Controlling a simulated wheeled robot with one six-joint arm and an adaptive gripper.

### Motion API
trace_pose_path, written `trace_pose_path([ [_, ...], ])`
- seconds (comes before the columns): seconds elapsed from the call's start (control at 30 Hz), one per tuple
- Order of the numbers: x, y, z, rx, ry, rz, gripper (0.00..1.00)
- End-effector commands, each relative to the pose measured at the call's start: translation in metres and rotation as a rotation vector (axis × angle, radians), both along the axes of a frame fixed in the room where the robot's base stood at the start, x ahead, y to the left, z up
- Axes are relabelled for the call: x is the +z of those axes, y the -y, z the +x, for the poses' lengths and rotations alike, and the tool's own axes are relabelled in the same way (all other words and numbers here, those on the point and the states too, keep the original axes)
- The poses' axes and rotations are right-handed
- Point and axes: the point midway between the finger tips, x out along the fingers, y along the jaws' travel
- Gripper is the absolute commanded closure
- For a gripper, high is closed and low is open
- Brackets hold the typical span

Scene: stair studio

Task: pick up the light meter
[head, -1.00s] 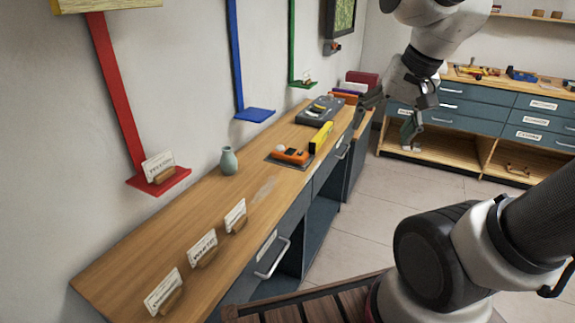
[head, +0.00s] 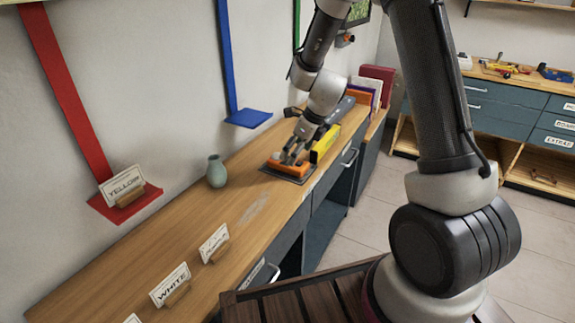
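The light meter, an orange device (head: 286,168) with a pale dome, lies on a dark mat (head: 298,181) on the wooden counter. My gripper (head: 291,158) is pointed down at it, with its fingers at or just above the meter's top. The fingers and wrist cover part of the meter. I cannot tell whether the fingers touch it or how far apart they are.
A yellow block-like tool (head: 324,143) stands close behind the gripper's right side. A grey-green vase (head: 217,171) stands to the left. Card holders (head: 213,244) line the near counter. A blue wall shelf (head: 248,118) juts out above.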

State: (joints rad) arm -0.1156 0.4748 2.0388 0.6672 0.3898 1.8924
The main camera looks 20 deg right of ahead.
Motion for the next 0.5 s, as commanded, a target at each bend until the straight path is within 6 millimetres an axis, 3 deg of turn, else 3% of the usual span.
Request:
trace_pose_path([
  [0.3,-0.038,-0.016,0.021,0.004,-0.001,0.000,0.16],
  [0.5,-0.044,-0.018,0.023,0.003,0.001,-0.001,0.16],
])
